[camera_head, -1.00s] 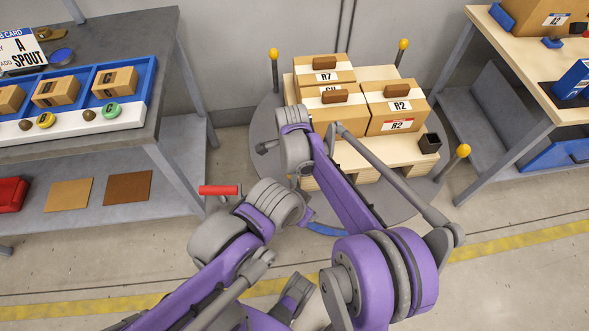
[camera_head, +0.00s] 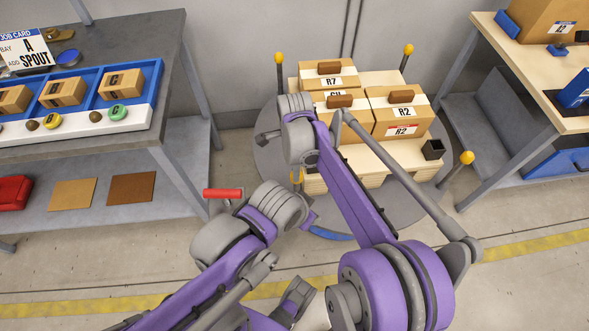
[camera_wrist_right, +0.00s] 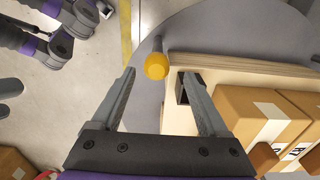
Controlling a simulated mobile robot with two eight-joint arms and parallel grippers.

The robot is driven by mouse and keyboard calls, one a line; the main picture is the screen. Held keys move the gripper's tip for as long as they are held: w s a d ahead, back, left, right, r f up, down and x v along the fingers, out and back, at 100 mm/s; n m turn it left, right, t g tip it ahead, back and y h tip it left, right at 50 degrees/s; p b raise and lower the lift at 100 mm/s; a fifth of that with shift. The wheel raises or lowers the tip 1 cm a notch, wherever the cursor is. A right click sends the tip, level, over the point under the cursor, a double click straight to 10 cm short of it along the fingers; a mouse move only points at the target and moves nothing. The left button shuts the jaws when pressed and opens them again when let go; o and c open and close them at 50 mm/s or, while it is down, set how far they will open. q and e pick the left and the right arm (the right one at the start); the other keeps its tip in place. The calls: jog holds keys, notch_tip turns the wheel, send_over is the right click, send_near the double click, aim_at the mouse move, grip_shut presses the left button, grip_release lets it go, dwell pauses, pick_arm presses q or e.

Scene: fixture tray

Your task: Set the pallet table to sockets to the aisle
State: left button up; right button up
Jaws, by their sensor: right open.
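The pallet table is a round grey disc (camera_head: 268,162) on the floor, with yellow-knobbed posts around its rim. A pale wooden pallet (camera_head: 385,157) on it carries several labelled cartons (camera_head: 400,112). A black square socket (camera_head: 433,149) sits at the pallet's front right corner. In the wrist view my right gripper (camera_wrist_right: 158,75) is open and empty. Its fingers lie either side of a yellow knob (camera_wrist_right: 156,66), with no clear grip on it. A dark socket (camera_wrist_right: 182,90) is partly behind the right-hand finger. In the head view my arm hides the right jaws. The left jaws do not show clearly.
A grey workbench (camera_head: 110,150) with a blue tray (camera_head: 150,75) stands at left. A wooden-topped table (camera_head: 490,40) stands at right. A red handle (camera_head: 222,193) shows beside my left arm. Open floor with a yellow stripe (camera_head: 530,243) lies in front.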

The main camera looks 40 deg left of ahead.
notch_tip(320, 180, up, 6)
jog(key=shift+f, duration=0.15)
dwell(0.5)
jog(key=w+d+r+n+t+p, duration=0.1)
jog(key=d+r, duration=0.2)
jog(key=d, duration=0.5)
jog(key=w+d+r+n+y+p, duration=0.1)
jog(key=w+d+r+p, duration=0.15)
jog(key=d, duration=0.55)
jog(key=w+d+r+n+t+p, duration=0.1)
jog(key=d+r, duration=0.3)
jog(key=d, duration=0.5)
jog(key=s+d+n+t+p, duration=0.1)
jog(key=s+d+n, duration=0.1)
jog(key=s+d, duration=0.2)
jog(key=s+d+n+t+p, duration=0.1)
jog(key=s+d, duration=0.4)
jog(key=d, duration=0.6)
jog(key=s+d+n+t+h+p, duration=0.1)
jog(key=s+d, duration=0.3)
jog(key=d, duration=0.4)
jog(key=shift+s+n+p, duration=0.35)
jog(key=shift+n+p, duration=0.35)
jog(key=shift+n, duration=0.2)
